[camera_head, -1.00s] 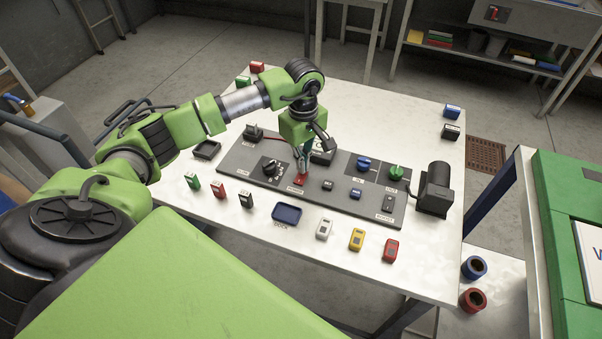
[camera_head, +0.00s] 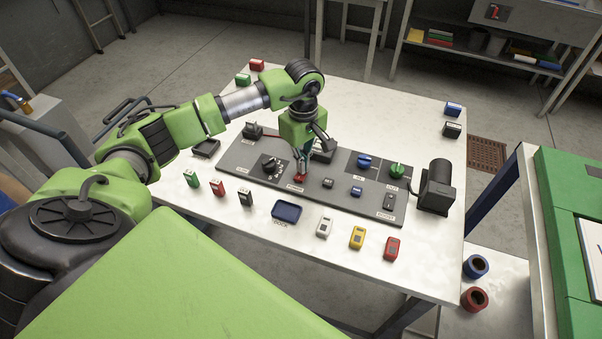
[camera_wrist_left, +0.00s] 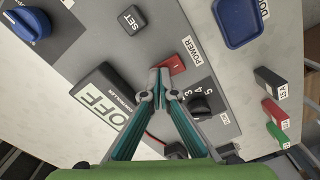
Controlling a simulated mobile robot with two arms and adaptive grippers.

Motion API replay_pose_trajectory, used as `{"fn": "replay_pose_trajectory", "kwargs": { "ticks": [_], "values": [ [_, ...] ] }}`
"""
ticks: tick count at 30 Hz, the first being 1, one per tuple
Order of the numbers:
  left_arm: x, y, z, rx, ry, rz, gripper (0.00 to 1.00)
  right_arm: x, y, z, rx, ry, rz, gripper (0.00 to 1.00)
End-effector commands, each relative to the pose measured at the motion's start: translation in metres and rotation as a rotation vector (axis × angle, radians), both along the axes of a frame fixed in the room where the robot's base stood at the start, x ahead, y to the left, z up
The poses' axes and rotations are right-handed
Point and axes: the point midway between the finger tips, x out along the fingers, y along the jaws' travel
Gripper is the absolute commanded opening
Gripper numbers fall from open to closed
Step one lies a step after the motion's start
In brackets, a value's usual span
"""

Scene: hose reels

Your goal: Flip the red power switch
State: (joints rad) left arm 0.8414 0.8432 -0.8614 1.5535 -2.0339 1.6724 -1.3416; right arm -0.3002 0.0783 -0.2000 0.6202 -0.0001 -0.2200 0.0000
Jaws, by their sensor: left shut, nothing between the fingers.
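The red power switch (camera_head: 298,179) sits on the dark grey control panel (camera_head: 235,160), beside a label reading POWER. It also shows in the left wrist view (camera_wrist_left: 174,64), just beyond the fingertips. My left gripper (camera_head: 303,168) points down over the switch, shut and empty. In the left wrist view its fingertips (camera_wrist_left: 161,90) meet at the near edge of the switch; I cannot tell whether they touch it. A box with a display reading OFF (camera_wrist_left: 100,100) is beside the fingers. My right gripper is not in view.
The panel also holds a black rotary knob (camera_head: 269,164), a blue knob (camera_head: 364,160) and a green knob (camera_head: 397,170). A blue tray (camera_head: 287,212) and several small coloured blocks lie along the table's front. A black device (camera_head: 436,188) stands at the right.

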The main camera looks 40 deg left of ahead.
Motion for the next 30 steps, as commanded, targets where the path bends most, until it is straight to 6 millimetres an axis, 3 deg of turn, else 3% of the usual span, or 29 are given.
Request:
{"fn": "replay_pose_trajectory", "kwargs": {
  "ticks": [24,30],
  "values": [
    [0.000,0.000,0.065,0.001,-0.001,0.000,0.00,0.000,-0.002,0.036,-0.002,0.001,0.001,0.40],
    [0.000,0.000,0.070,0.001,-0.001,0.000,0.00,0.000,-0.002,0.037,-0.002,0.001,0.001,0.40]
  ]
}}
